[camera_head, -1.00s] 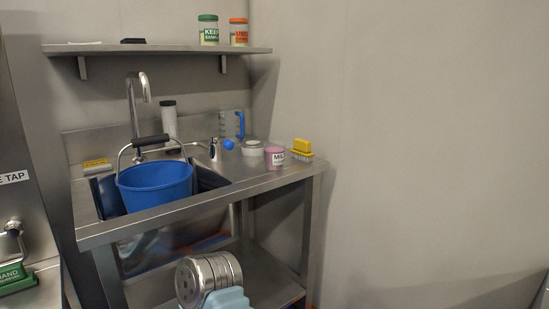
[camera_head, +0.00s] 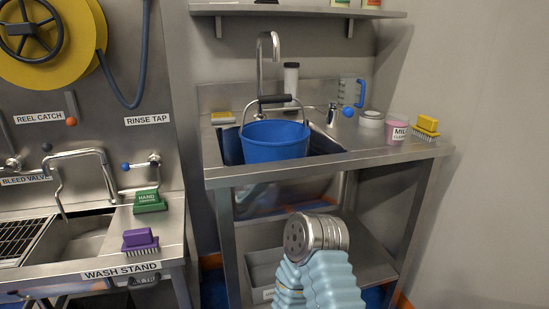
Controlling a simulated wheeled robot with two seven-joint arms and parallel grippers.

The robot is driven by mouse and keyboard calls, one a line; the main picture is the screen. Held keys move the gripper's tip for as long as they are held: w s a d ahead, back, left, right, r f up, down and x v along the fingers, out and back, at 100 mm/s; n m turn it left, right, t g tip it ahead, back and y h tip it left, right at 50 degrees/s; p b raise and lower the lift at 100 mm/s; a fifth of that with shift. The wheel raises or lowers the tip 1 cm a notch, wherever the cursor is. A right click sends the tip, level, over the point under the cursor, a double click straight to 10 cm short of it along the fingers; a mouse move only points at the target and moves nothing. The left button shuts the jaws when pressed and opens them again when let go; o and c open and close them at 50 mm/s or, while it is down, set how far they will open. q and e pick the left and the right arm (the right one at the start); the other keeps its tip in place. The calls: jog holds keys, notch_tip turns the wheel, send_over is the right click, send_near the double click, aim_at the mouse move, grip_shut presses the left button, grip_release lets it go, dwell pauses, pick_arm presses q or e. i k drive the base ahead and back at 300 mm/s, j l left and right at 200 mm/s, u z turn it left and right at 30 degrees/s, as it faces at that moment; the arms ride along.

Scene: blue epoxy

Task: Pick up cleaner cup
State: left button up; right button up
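A pink cup (camera_head: 398,131) with a white label stands on the right part of the steel sink counter (camera_head: 370,156). The label begins "MIL"; the smaller print under it is too small to read surely. The cup is upright, with a white-lidded round tub (camera_head: 371,119) to its left and a yellow block (camera_head: 427,123) over a bristled brush to its right. Neither of my grippers is in view, so nothing is seen touching the cup.
A blue bucket (camera_head: 275,140) sits in the sink, below a tall tap (camera_head: 262,60). A measuring jug (camera_head: 350,92) stands behind. A silver perforated cylinder (camera_head: 315,236) with pale blue ribbed parts (camera_head: 335,280) is in front. The wash stand (camera_head: 120,269) is at left.

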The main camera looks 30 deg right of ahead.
aim_at(396, 125)
jog(key=z, duration=1.3)
